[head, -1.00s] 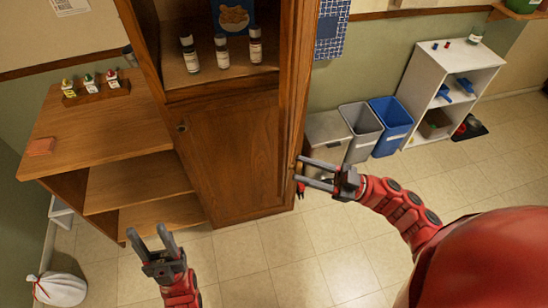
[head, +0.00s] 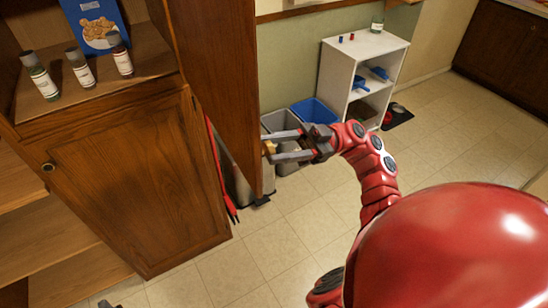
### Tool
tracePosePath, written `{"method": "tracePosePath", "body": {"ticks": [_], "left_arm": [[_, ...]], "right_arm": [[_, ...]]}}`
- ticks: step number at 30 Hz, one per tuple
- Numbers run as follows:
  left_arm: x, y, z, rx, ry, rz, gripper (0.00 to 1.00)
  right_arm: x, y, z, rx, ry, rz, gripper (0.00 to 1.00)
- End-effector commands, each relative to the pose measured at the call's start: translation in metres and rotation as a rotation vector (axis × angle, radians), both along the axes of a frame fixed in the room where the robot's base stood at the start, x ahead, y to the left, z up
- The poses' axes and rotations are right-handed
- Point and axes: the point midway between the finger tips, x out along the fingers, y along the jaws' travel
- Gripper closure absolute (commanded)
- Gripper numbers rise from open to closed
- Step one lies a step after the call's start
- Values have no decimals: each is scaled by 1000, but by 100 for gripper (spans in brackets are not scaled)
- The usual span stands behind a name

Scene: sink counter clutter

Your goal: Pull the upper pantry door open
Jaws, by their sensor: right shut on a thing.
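The upper pantry door (head: 222,75) is a tall brown wooden panel. It stands swung out from the cabinet's right side, and the shelf (head: 150,57) behind it is in plain view. My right gripper (head: 274,150) is at the door's lower outer edge, its two fingers closed around a small brass-coloured knob (head: 269,148). The knob is partly hidden by the fingers. Only a small grey tip of my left gripper (head: 105,303) shows at the bottom edge, so its jaws cannot be judged.
Several bottles (head: 82,74) and a blue cereal box (head: 97,22) stand on the open shelf. The lower cabinet door (head: 135,185) is shut. Grey and blue bins (head: 313,110) and a white shelf unit (head: 338,70) stand behind my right arm. The tiled floor in front is clear.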

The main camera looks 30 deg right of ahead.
Motion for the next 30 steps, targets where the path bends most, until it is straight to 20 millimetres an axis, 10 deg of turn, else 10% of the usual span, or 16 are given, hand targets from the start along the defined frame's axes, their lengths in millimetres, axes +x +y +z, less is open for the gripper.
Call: {"method": "tracePosePath", "body": {"ticks": [13, 14, 18, 30], "left_arm": [[0, 0, -3, 0, 0, 0, 50], [0, 0, -3, 0, 0, 0, 50], [0, 0, -3, 0, 0, 0, 50], [0, 0, -3, 0, 0, 0, 50]], "right_arm": [[0, 0, -1, -4, 2, 9, 100], [0, 0, -1, -4, 2, 9, 56], [0, 0, -1, -3, 1, 8, 31], [0, 2, -2, -2, 1, 8, 27]]}}
